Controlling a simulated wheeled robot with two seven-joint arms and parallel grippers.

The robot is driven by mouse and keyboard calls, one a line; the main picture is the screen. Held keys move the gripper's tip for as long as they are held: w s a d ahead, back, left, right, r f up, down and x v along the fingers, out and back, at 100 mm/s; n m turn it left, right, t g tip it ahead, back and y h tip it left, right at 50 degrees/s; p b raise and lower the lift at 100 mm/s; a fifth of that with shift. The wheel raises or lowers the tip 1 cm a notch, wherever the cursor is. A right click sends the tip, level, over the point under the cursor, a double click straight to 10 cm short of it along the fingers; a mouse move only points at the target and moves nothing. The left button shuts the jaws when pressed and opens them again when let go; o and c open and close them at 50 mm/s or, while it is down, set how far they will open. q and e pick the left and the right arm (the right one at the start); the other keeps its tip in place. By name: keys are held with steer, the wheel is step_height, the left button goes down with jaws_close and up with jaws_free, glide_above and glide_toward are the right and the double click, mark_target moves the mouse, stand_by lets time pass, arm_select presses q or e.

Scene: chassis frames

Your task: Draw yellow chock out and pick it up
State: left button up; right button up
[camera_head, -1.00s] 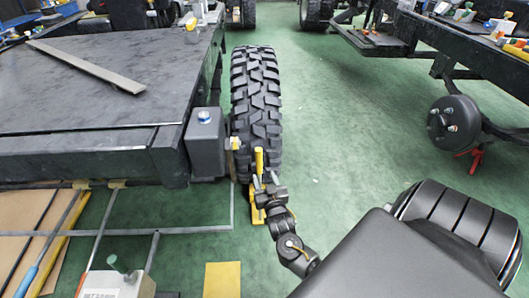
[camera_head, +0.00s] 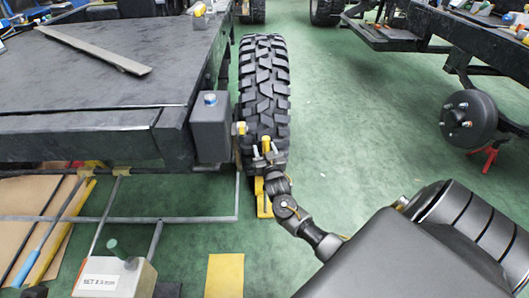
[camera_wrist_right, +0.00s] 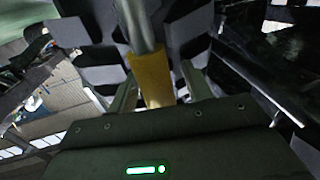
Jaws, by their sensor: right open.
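The yellow chock (camera_head: 264,198) stands on the green floor against the near side of the large black tire (camera_head: 265,85). My right gripper (camera_head: 267,153) is open at the chock's upright yellow post, in front of the tire tread. It hides part of the post, and only the post's top (camera_head: 266,139) shows above it. In the right wrist view the yellow post (camera_wrist_right: 152,80) is between the two open fingers (camera_wrist_right: 155,95), with a grey cylindrical piece at its upper end. I cannot tell whether the fingers touch it. My left gripper is not in view.
A dark chassis platform (camera_head: 100,88) with a grey box (camera_head: 211,128) is close left of the tire. A wheel hub (camera_head: 468,119) is at right. A yellow floor plate (camera_head: 224,275) and a labelled box (camera_head: 115,278) are at the front. Green floor right of the tire is clear.

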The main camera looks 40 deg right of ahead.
jaws_close()
stand_by(0.3)
